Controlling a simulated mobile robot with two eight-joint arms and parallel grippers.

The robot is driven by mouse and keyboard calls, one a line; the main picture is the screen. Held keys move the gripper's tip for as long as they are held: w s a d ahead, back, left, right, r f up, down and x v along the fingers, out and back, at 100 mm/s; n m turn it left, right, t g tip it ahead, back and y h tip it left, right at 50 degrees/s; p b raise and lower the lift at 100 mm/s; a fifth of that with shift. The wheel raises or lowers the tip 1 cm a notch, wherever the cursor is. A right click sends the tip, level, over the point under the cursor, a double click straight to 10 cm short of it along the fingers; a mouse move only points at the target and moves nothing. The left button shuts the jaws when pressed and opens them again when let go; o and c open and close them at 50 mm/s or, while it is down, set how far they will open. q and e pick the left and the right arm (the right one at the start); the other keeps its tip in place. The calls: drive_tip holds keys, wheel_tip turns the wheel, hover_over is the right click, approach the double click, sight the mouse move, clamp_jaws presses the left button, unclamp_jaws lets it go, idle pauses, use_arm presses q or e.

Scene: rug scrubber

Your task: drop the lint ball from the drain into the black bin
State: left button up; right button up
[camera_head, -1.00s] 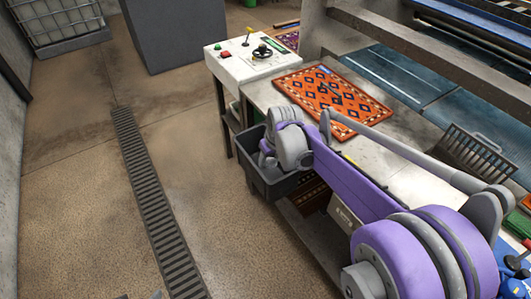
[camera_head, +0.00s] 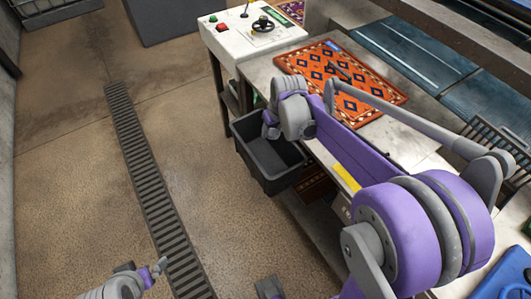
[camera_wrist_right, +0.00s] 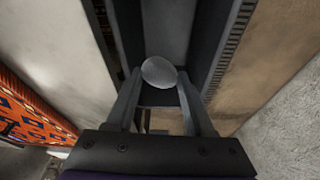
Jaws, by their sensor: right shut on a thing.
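The lint ball (camera_wrist_right: 159,72) is a small grey round ball in the right wrist view. My right gripper (camera_wrist_right: 159,82) is shut on it, with one finger on each side. The black bin (camera_head: 270,160) stands on the floor against the table's left side in the head view. In the right wrist view the bin's dark wall (camera_wrist_right: 213,35) shows beyond the ball, which appears over its opening. In the head view my right wrist hangs at the bin's back edge and hides the fingers and ball. My left gripper (camera_head: 152,270) shows partly at the bottom edge; its jaws are unclear.
The slotted floor drain (camera_head: 152,185) runs along the floor left of the bin. The table (camera_head: 405,135) carries an orange patterned rug (camera_head: 335,78). A white control panel (camera_head: 250,38) stands behind the bin. The floor between drain and bin is clear.

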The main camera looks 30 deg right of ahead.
drive_tip(key=shift+f+b, duration=0.75)
drive_tip(key=shift+f, duration=0.7)
drive_tip(key=o, duration=1.4)
drive_tip(key=shift+c, duration=0.2)
drive_tip(key=shift+r, duration=0.1)
drive_tip(key=p+v, duration=0.1)
drive_tip(key=v, duration=0.9)
drive_tip(key=shift+r, duration=0.35)
drive_tip(key=shift+s, duration=0.1)
drive_tip(key=s+a+f+t+p, duration=0.1)
drive_tip(key=s+a+f+p, duration=0.1)
drive_tip(key=s+a, duration=0.3)
drive_tip(key=s+a+f+t+p, duration=0.1)
drive_tip(key=s+a, duration=0.4)
drive_tip(key=s, duration=0.7)
drive_tip(key=shift+s+f+p, duration=0.3)
drive_tip(key=shift+f+p, duration=0.3)
drive_tip(key=shift+p, duration=0.55)
